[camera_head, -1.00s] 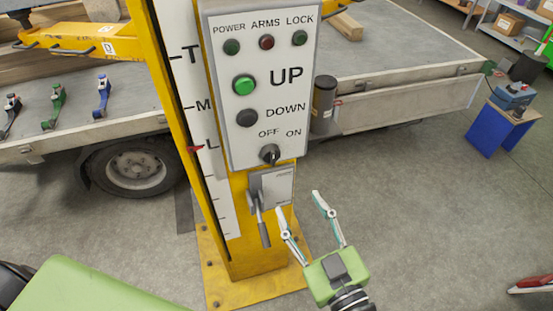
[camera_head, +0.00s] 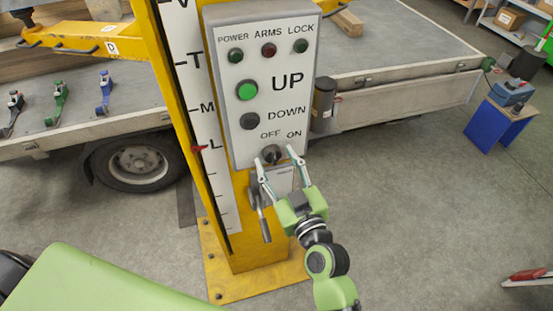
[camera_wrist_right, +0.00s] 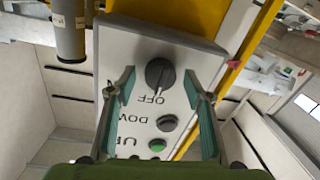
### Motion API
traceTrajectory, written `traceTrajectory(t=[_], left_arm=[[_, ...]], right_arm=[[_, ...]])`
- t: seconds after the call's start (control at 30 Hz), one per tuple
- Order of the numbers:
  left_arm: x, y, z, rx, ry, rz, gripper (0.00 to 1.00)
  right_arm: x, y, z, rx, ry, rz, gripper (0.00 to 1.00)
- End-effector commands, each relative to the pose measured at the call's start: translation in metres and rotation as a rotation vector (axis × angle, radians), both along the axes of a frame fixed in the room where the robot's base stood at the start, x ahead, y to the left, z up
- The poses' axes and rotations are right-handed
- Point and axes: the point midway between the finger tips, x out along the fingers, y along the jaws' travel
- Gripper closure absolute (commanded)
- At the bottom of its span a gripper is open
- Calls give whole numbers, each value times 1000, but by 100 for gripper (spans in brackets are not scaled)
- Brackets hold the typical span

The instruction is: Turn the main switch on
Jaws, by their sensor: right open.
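The main switch (camera_head: 271,154) is a black rotary knob at the bottom of the grey control panel (camera_head: 290,180), below the OFF and ON labels. In the head view its exact pointing is hard to tell. It also shows in the right wrist view (camera_wrist_right: 160,73), between my fingers and beyond them, with its pale mark toward the OFF label. My right gripper (camera_head: 274,158) is open, with one fingertip on each side of the knob in the head view. I cannot tell whether the fingers touch the panel. My left gripper is not in view.
The panel sits on a yellow column (camera_head: 240,262) with a grey lever (camera_head: 264,225) below it. Green UP (camera_head: 247,91) and dark DOWN (camera_head: 250,121) buttons are above the knob. A trailer bed (camera_head: 400,50) stands behind.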

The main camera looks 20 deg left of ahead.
Motion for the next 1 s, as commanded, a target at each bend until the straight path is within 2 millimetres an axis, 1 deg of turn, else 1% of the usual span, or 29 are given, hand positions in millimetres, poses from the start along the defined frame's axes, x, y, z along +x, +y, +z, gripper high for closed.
traceTrajectory(t=[0.3, 0.37, 0.4, 0.43, 0.47, 0.77, 1.0], left_arm=[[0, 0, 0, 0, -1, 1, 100], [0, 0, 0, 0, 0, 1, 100], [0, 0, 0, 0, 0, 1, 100], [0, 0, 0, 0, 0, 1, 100], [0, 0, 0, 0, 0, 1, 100], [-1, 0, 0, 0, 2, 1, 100], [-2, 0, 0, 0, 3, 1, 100]], right_arm=[[2, 1, -1, -1, 1, 0, 53], [2, 1, -1, -1, 1, 0, 68], [2, 1, -1, -1, 1, 0, 79], [2, 1, -1, -1, 1, 0, 87], [2, 1, -1, -1, 1, 0, 92], [2, 1, -1, 13, 9, 0, 91], [1, 2, -1, 97, 67, 2, 91]])
